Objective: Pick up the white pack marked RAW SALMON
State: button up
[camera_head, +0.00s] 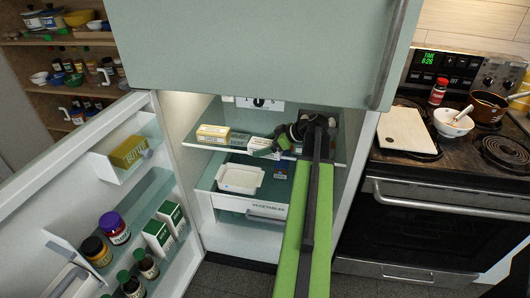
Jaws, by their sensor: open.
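A small white pack (261,146) with a dark end lies on the upper fridge shelf. Its marking is too small to read, so I cannot tell for sure that it says RAW SALMON. My arm reaches into the open fridge from the front. My gripper (281,146), dark and open, is at that shelf just right of the pack, close to its right end. I cannot tell if they touch. The arm and gripper hide the right part of the shelf.
A yellow-and-white box (213,134) lies left on the same shelf (225,151). The open fridge door (75,160) with jars and cartons stands left. A stove (430,195) is right.

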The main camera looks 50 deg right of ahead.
jog(key=shift+r, duration=0.1)
jog(key=c, duration=1.9)
jog(key=shift+r, duration=0.1)
